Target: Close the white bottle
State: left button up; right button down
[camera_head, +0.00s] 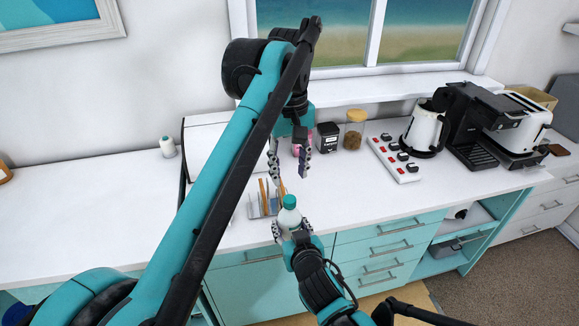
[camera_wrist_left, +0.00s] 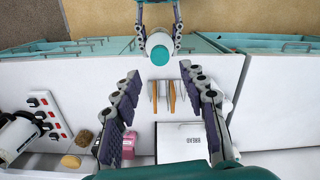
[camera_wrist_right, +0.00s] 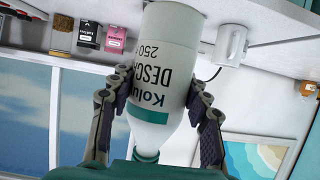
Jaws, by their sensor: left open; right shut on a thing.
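A white bottle with a teal cap (camera_head: 289,216) is held upright by my right gripper (camera_head: 291,232) in front of the counter. In the right wrist view the bottle (camera_wrist_right: 165,75) stands between both fingers, with dark print and a teal band on its side. My left gripper (camera_head: 289,175) is open and empty, pointing down above the bottle, apart from it. In the left wrist view the teal cap (camera_wrist_left: 160,53) shows from above, a little beyond the open fingertips. I cannot tell how tightly the cap sits on the neck.
Behind are a rack with wooden-looking pieces (camera_head: 262,207), a white bread box (camera_wrist_left: 182,140), a dark canister (camera_head: 327,136) and a jar (camera_head: 355,129). A power strip (camera_head: 393,157), kettle (camera_head: 425,130) and coffee machine (camera_head: 480,125) stand right.

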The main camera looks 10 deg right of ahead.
aim_at(290, 199)
pick_arm(q)
jog(key=n, duration=0.6)
jog(key=shift+r+n, duration=0.2)
jog(key=shift+n, duration=0.2)
jog(key=shift+f, duration=0.1)
jog(key=shift+f, duration=3.95)
